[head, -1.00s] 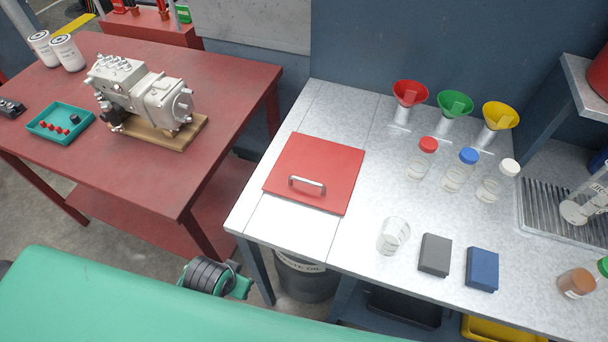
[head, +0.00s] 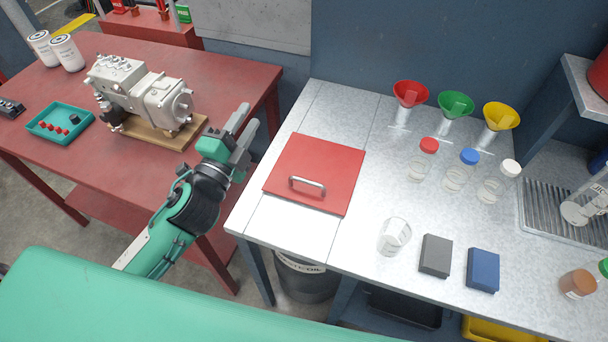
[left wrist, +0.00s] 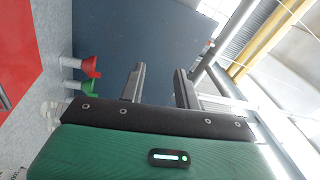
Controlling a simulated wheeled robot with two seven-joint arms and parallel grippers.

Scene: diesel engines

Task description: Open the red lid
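The red lid (head: 318,163) lies flat and closed on the left part of the grey metal bench, with a silver bar handle (head: 307,186) near its front edge. A corner of the lid (left wrist: 18,50) also shows at the left of the left wrist view. My left gripper (head: 243,128) is raised to the left of the lid, near the gap between the two tables, apart from the lid. In the left wrist view its two fingers (left wrist: 160,88) stand apart with nothing between them. My right gripper is not in view.
Red, green and yellow funnels (head: 455,104) stand at the bench's back, with capped jars (head: 455,178) before them. A clear beaker (head: 394,236), a grey box (head: 436,255) and a blue box (head: 482,269) lie right of the lid. A pump (head: 145,95) sits on the red table (head: 150,185).

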